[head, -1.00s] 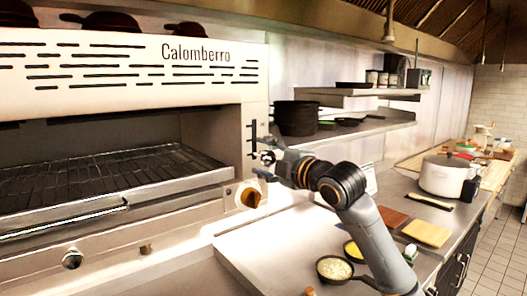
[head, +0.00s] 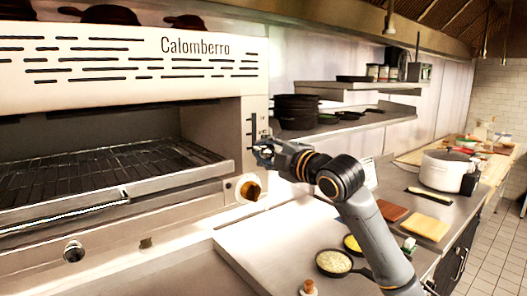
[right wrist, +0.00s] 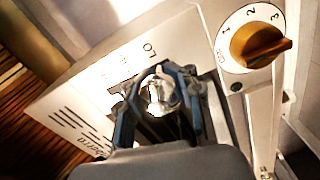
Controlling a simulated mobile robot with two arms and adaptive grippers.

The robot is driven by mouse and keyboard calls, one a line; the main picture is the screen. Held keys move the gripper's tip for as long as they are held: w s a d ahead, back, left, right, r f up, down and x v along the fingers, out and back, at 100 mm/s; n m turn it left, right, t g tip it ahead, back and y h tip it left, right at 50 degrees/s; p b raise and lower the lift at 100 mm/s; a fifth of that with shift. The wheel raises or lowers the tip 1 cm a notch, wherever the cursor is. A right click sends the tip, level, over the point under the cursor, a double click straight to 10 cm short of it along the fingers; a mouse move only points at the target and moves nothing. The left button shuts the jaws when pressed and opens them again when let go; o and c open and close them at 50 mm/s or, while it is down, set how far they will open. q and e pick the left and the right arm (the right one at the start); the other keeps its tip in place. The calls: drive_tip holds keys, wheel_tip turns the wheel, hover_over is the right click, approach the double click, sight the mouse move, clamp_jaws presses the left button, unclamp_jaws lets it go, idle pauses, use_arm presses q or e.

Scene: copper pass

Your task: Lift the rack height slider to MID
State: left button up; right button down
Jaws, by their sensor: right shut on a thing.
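The rack height slider is on the right front panel of the Calomberro broiler (head: 150,65), in a dark vertical slot (head: 252,128). Its round metal knob (right wrist: 160,92) shows between my fingers in the right wrist view, close to the "LO" marking. My right gripper (head: 262,152) is shut on this knob; it also shows in the right wrist view (right wrist: 160,95). The fingers mostly hide the knob in the head view. I cannot read a MID mark. My left gripper is not in view.
An orange-brown dial (right wrist: 258,45) with numbers sits below the slider. The broiler's grill rack (head: 100,170) is to the left. Dark pans (head: 297,110) stand on a shelf behind. Small pans (head: 334,262) and boards (head: 426,228) lie on the counter below my arm.

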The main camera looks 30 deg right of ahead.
sight(254, 134)
wheel_tip(254, 134, up, 4)
drive_tip(key=p, duration=0.3)
drive_tip(key=c, duration=0.9)
unclamp_jaws()
drive_tip(key=shift+f, duration=0.15)
drive_tip(key=shift+f, duration=0.1)
drive_tip(key=shift+s, duration=0.4)
drive_tip(key=s+d, duration=0.1)
drive_tip(key=s, duration=1)
